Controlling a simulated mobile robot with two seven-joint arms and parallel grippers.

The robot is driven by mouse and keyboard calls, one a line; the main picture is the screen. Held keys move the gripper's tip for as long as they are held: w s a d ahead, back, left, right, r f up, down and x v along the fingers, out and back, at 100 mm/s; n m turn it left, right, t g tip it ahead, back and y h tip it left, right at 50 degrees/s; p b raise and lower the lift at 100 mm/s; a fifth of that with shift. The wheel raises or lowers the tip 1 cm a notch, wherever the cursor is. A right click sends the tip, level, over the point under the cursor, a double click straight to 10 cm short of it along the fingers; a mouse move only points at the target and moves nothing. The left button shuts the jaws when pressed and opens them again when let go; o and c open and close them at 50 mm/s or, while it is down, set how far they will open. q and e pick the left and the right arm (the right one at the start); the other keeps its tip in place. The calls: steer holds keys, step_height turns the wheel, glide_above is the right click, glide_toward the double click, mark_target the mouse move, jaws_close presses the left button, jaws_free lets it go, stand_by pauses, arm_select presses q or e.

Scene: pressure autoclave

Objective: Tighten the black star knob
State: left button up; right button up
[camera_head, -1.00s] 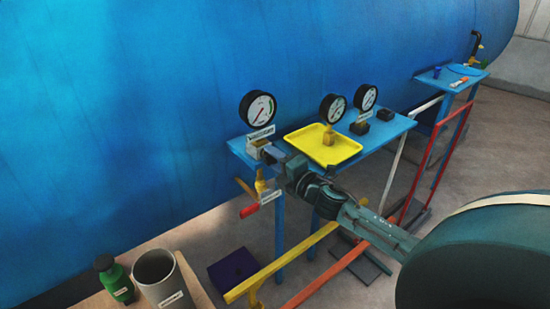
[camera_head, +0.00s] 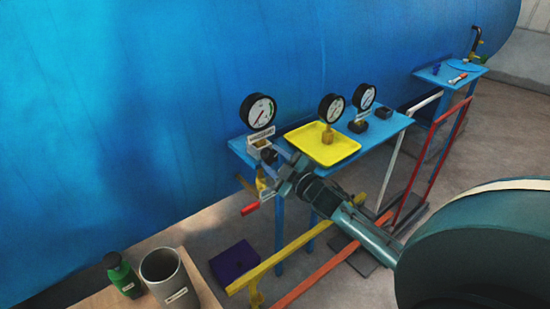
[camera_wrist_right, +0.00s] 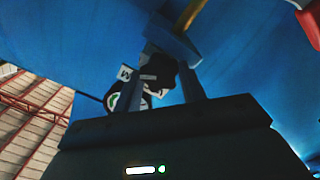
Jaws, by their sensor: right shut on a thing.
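The black star knob (camera_head: 268,156) is a small dark shape below the left pressure gauge (camera_head: 258,110), at the front left corner of the blue shelf. My right gripper (camera_head: 276,168) reaches it from the lower right and is shut on it. The gripper hides part of the knob and its mount. In the right wrist view the black knob (camera_wrist_right: 160,72) sits between the two fingers of my right gripper (camera_wrist_right: 163,85), with a gauge face (camera_wrist_right: 114,100) behind to the left. My left gripper is not in view.
The blue shelf (camera_head: 390,131) holds a yellow tray (camera_head: 345,148) and more gauges. A red-handled valve lever (camera_head: 250,209) hangs just below my gripper. Yellow and orange rails (camera_head: 318,268) run below my arm.

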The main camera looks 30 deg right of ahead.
steer(key=m, duration=0.5)
steer(key=shift+m, duration=0.5)
steer(key=o, duration=1)
steer(key=shift+c, duration=0.2)
steer(key=s+d+b, duration=0.1)
steer(key=s, duration=1.2)
steer(key=shift+b, duration=0.35)
